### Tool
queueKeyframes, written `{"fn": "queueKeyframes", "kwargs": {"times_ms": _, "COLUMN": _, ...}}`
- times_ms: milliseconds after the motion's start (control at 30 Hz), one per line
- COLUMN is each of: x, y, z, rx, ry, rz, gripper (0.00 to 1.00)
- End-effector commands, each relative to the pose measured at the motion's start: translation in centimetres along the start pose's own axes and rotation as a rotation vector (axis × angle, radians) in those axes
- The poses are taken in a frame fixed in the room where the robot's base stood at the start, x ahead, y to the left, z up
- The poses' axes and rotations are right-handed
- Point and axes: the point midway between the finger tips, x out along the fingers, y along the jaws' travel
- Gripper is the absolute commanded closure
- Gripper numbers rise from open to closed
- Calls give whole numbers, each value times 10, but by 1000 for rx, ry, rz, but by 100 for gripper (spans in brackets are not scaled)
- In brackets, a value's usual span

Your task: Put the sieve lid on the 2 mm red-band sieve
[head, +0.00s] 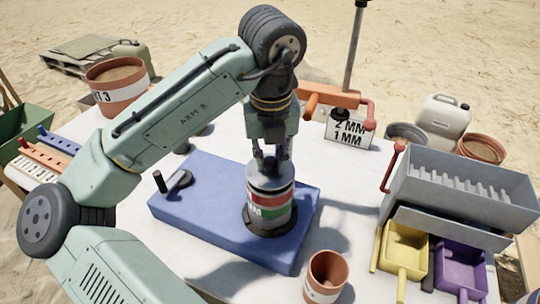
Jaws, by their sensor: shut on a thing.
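My gripper (271,160) points straight down and is shut on the grey sieve lid (269,180), at its top. The lid is level, right over the red-band sieve (278,201). I see no clear gap between them, but cannot tell if the lid is fully seated. The red-band sieve sits on a green-band sieve (272,214). The upright stack stands in a dark round base (262,232) on a blue block (213,222). My fingers hide the middle of the lid.
A dark clamp handle (172,181) is on the block's left part. A terracotta cup (325,275) stands in front. Right are a grey slotted box (465,190), a yellow scoop (403,247) and a purple scoop (459,267). A "2 MM / 1 MM" sign (349,131) stands behind.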

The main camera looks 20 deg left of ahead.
Motion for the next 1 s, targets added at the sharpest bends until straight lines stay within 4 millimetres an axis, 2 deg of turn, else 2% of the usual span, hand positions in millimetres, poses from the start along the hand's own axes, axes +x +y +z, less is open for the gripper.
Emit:
{"fn": "queueKeyframes", "kwargs": {"times_ms": 567, "x": 15, "y": 0, "z": -2, "rx": 0, "ry": 0, "rz": 0, "gripper": 100}}
{"fn": "queueKeyframes", "kwargs": {"times_ms": 600, "x": 15, "y": 0, "z": -2, "rx": 0, "ry": 0, "rz": 0, "gripper": 80}}
{"fn": "queueKeyframes", "kwargs": {"times_ms": 933, "x": 15, "y": 0, "z": -2, "rx": 0, "ry": 0, "rz": 0, "gripper": 58}}
{"fn": "queueKeyframes", "kwargs": {"times_ms": 1000, "x": 15, "y": 0, "z": -2, "rx": 0, "ry": 0, "rz": 0, "gripper": 57}}
